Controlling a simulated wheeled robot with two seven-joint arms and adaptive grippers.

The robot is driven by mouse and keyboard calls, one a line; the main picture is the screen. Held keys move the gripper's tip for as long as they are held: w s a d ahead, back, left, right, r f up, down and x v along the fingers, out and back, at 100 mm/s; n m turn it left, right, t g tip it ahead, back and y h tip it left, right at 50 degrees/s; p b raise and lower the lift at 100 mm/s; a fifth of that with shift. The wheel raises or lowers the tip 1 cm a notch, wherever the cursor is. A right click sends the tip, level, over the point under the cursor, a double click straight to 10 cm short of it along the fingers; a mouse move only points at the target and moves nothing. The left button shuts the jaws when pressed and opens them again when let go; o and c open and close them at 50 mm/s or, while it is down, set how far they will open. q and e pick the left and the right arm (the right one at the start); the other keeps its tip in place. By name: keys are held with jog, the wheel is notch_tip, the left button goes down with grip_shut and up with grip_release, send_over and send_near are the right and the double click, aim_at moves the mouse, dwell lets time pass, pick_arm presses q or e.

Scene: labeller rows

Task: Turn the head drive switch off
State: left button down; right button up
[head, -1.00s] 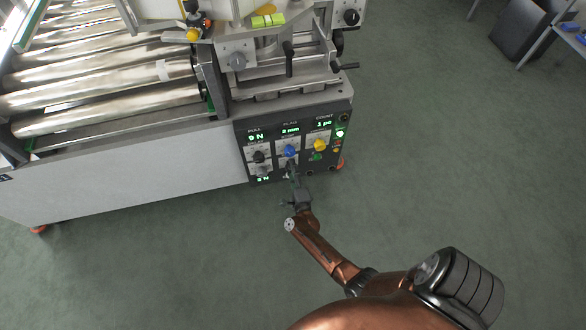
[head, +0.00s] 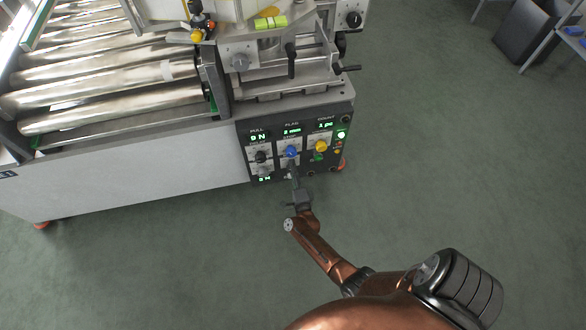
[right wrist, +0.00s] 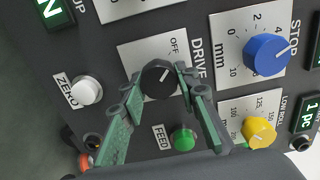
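The black drive switch (right wrist: 160,79) is a round knob on a white plate marked DRIVE, with OFF printed near its upper right in the right wrist view. Its pale pointer mark points to the upper right. My right gripper (right wrist: 160,74) has its two green fingers on either side of this knob, with the fingertips very close to its sides. I cannot tell whether they press on it. In the head view my right gripper (head: 293,172) is at the panel below the blue knob and hides the drive switch. My left gripper is not in view.
Close by on the control panel (head: 334,160) are a blue knob (right wrist: 267,55), a yellow knob (right wrist: 259,133), a green FEED button (right wrist: 183,138) and a white ZERO button (right wrist: 87,90). A roller conveyor (head: 110,95) stands at the left.

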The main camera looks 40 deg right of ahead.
jog(key=o, duration=0.5)
jog(key=shift+c, duration=0.2)
jog(key=shift+o, duration=0.2)
jog(key=v, duration=0.7)
jog(key=shift+s, duration=0.25)
jog(key=shift+a, duration=0.15)
